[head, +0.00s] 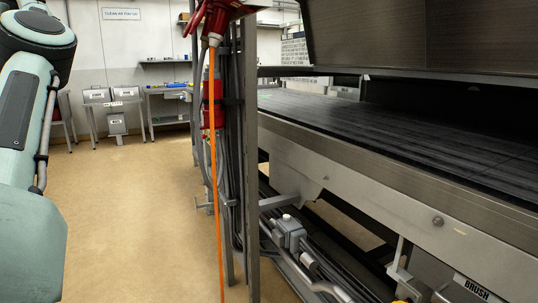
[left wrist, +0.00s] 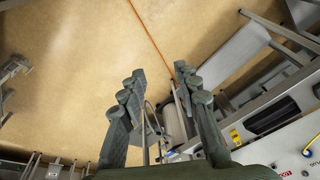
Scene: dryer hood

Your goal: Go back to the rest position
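My left gripper (left wrist: 160,72) shows in the left wrist view. Its two dark fingers stand apart with a gap between them, and I see nothing held. Floor and grey machine parts show beyond the fingers. In the head view only links of my left arm show at the left edge; the left gripper is outside that view. My right arm and right gripper are in neither view. The dryer hood (head: 420,35) hangs at the upper right above a long dark conveyor bed (head: 400,135).
A metal post (head: 251,150) with cables, an orange line (head: 213,150) and a red cylinder (head: 212,103) stands beside the conveyor. Steel basins (head: 110,96) and a side table (head: 168,105) stand at the back wall. Tan floor (head: 130,215) is open at the left.

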